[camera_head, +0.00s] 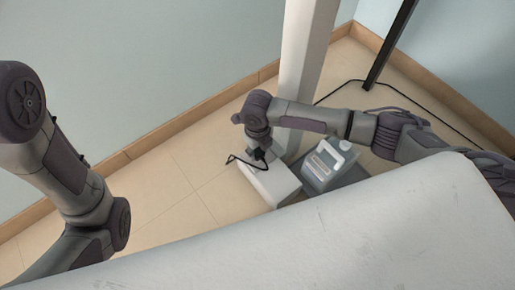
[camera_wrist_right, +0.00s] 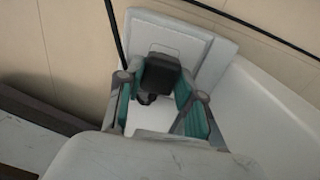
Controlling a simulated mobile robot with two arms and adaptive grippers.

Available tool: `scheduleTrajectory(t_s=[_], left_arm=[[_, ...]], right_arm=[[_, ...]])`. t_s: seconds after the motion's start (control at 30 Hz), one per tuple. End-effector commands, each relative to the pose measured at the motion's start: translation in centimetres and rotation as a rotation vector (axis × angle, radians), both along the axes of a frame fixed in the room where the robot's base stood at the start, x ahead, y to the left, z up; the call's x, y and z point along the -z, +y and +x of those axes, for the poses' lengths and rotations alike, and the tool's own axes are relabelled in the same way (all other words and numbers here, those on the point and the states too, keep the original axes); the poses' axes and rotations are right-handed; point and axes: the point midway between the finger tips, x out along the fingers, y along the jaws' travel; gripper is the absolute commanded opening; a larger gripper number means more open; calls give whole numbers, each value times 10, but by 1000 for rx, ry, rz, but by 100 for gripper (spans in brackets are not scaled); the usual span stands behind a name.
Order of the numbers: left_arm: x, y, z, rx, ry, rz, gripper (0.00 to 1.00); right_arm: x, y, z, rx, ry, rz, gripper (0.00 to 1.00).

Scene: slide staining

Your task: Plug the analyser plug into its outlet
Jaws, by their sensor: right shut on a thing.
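My right gripper (camera_head: 259,158) points down over a low white block at the foot of the white column. In the right wrist view its teal-padded fingers (camera_wrist_right: 160,105) are shut on a black plug (camera_wrist_right: 160,74). Behind the plug is a pale rectangular plate (camera_wrist_right: 193,45), which may be the outlet; its middle is hidden by the plug. I cannot tell whether the plug touches it. A black cable (camera_head: 236,159) loops out beside the gripper. My left gripper is outside the view.
The white block (camera_head: 281,187) and column (camera_head: 304,60) stand close to the right gripper. A dark stand (camera_head: 348,170) is by the analyser. Another black cable (camera_head: 440,121) lies along the floor near a black post (camera_head: 388,48). A large white surface (camera_head: 390,225) fills the foreground. Floor at left is clear.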

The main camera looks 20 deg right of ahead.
Motion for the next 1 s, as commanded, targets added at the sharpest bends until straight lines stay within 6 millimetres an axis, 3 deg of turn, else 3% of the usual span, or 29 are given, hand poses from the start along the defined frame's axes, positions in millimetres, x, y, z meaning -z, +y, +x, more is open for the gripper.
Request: scheduleTrajectory(t_s=[0.3,0.33,0.5,0.83,1.0], left_arm=[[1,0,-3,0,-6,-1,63],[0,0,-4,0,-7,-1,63],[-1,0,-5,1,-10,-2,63],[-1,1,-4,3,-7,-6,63],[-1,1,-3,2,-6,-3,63]], right_arm=[[7,0,0,-1,-1,1,6],[6,0,0,-1,-1,1,42],[6,0,0,-1,0,0,66],[3,0,0,-1,-1,0,66],[-20,0,1,-1,-4,1,66]])
